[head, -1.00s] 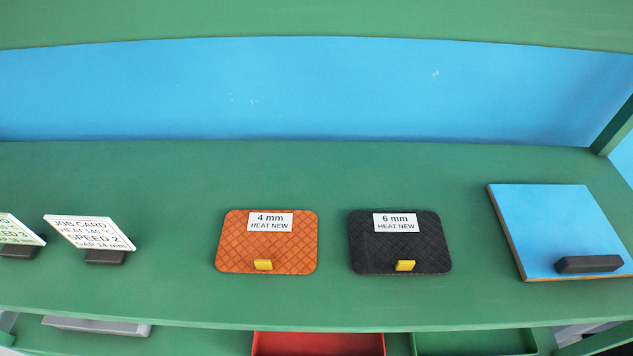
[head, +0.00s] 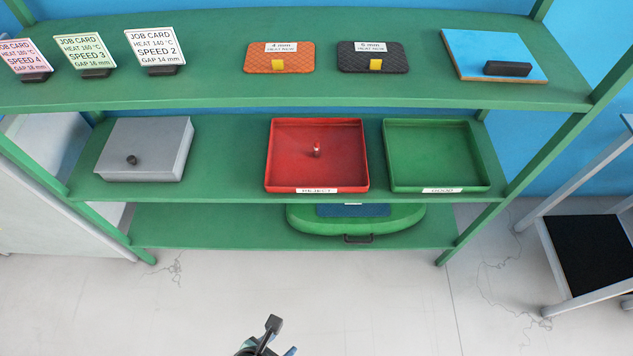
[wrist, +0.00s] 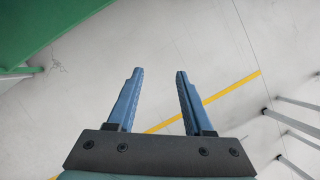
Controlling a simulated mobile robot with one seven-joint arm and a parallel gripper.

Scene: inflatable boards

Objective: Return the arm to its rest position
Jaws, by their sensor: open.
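My gripper (wrist: 158,88) shows in the wrist view with its two blue fingers apart and nothing between them. Behind the fingers is bare pale floor (wrist: 110,80) with a yellow line (wrist: 232,88). In the head view, part of my arm (head: 262,340) shows at the bottom edge, in front of the green shelf rack (head: 230,189) and apart from it. The fingertips cannot be made out clearly in the head view.
The top shelf holds job cards (head: 153,52), an orange pad (head: 280,62), a black pad (head: 372,58) and a blue board (head: 480,48). Below are a grey box (head: 145,145), a red tray (head: 318,182) and a green tray (head: 435,182). A trolley (head: 585,250) stands right.

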